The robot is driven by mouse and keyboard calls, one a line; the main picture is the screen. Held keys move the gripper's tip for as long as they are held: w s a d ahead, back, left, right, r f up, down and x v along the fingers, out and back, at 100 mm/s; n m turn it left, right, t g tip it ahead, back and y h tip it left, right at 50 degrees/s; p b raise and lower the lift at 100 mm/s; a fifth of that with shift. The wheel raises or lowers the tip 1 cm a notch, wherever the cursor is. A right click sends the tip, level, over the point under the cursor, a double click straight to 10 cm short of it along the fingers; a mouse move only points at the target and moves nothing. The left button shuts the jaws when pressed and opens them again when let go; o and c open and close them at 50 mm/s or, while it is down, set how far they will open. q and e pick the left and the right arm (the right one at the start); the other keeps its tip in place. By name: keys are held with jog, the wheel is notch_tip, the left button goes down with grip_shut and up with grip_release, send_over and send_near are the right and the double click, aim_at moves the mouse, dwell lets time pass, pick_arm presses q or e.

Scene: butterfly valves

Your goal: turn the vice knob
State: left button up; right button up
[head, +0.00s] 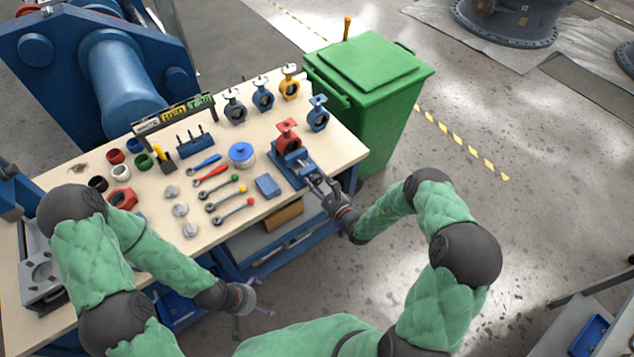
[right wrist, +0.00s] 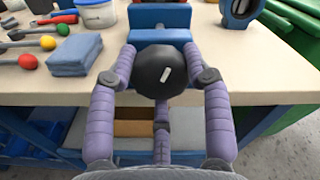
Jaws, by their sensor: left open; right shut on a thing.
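The blue vice (head: 293,168) sits at the right front edge of the workbench with a red butterfly valve (head: 287,138) in its jaws. In the right wrist view the vice (right wrist: 160,36) is straight ahead, and its round black knob (right wrist: 153,73) faces the camera. My right gripper (head: 318,184) is shut on the knob; in the right wrist view its purple fingers (right wrist: 160,82) close around the knob from both sides and below. In the head view the fingers largely hide the knob. My left gripper (head: 249,316) is open and empty, in front of the bench and below its top.
The workbench (head: 225,235) holds wrenches (head: 232,209), a blue cloth-like block (head: 267,186), a blue-lidded tub (head: 242,154) and several other valves (head: 262,95). The floor right of the bench is open.

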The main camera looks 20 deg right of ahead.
jog(key=shift+w+r+n, duration=0.2)
jog(key=shift+r+n, duration=0.1)
jog(key=shift+n, duration=0.8)
jog(key=o, duration=1.2)
jog(key=shift+c, duration=0.2)
jog(key=shift+s+a+f, duration=0.1)
jog(key=shift+s, duration=0.05)
jog(key=shift+s+d+f, duration=0.1)
jog(key=shift+s+d, duration=0.1)
jog(key=shift+s, duration=0.15)
jog(key=v, duration=1.1)
